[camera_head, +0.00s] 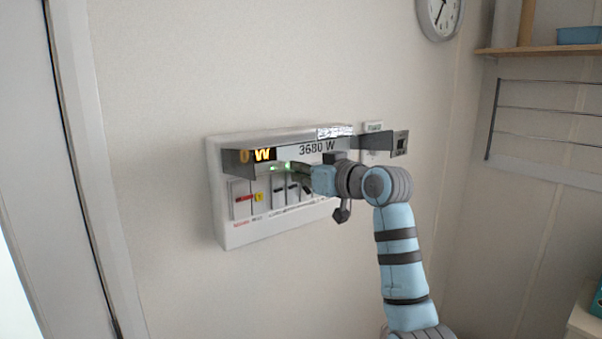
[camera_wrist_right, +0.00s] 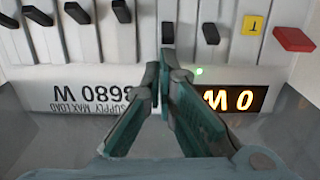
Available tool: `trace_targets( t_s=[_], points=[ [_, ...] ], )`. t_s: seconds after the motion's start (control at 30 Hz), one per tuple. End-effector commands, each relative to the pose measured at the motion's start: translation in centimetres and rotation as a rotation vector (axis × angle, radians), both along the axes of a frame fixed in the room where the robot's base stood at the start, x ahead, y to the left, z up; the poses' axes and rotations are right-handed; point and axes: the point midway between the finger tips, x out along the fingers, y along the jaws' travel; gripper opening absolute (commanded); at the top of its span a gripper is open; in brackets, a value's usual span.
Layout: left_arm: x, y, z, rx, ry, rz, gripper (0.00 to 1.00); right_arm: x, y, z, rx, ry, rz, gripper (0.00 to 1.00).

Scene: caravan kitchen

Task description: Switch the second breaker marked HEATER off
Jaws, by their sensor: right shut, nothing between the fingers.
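The white breaker panel (camera_head: 240,236) is on the wall, with a row of dark toggles and a red switch (camera_head: 243,199). The right wrist view shows it upside down, with the red switch (camera_wrist_right: 293,39) at the right. My right gripper (camera_head: 294,170) reaches in from the right under the raised cover. Its fingers are shut and empty, and the tips (camera_wrist_right: 165,62) are close to one dark toggle (camera_wrist_right: 168,32); contact cannot be told. Toggles stand at differing heights. No HEATER marking is readable. The arm hides some breakers in the head view. My left gripper is out of view.
A lit display (camera_wrist_right: 235,99) reads 0 W beside a 3680 W label (camera_wrist_right: 90,92). A grey bracket (camera_head: 399,143) juts out right of the panel. A clock (camera_head: 439,15), shelf (camera_head: 530,50) and wire rack (camera_head: 545,111) are farther right. The wall below is clear.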

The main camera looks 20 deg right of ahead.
Motion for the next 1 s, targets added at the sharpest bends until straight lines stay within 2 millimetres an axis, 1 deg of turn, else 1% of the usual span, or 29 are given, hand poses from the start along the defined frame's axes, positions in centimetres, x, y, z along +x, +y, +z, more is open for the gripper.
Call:
trace_targets(
  t_s=[0.1,0.57,1.0],
  points=[
    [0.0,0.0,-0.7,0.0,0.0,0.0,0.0,-0.1,-0.1,-0.4,0.009,-0.022,-0.001,0.0],
    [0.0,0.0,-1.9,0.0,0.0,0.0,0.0,-0.4,-0.2,-0.6,0.032,-0.082,0.0,0.0],
    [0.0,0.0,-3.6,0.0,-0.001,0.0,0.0,-0.7,-0.3,-1.1,0.066,-0.164,0.001,0.0]
  ],
)
